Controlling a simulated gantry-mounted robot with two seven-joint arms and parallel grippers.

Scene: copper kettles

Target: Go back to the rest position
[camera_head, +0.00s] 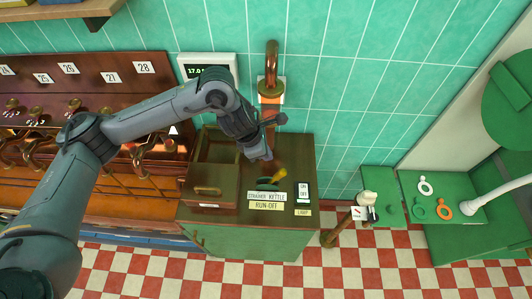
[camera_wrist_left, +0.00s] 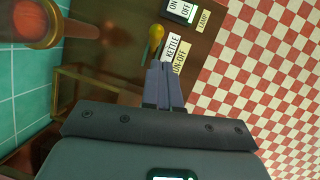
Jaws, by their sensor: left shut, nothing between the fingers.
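My left gripper (camera_head: 262,156) reaches in from the left and hangs above the wooden top of the green cabinet (camera_head: 229,229). Its fingers are shut and empty. In the left wrist view the closed fingers of the left gripper (camera_wrist_left: 165,82) point toward a yellow-handled item (camera_wrist_left: 154,34), which also shows in the head view (camera_head: 278,175). The gripper looks apart from it, though the gap is hard to judge. My right gripper is not in view.
A copper pipe (camera_head: 271,65) rises behind the cabinet top. A wooden box (camera_head: 208,189) stands left of the gripper. A lamp switch (camera_head: 302,191) sits at right. A digital display (camera_head: 208,70) hangs on the tiled wall. Green benches (camera_head: 440,185) stand at far right.

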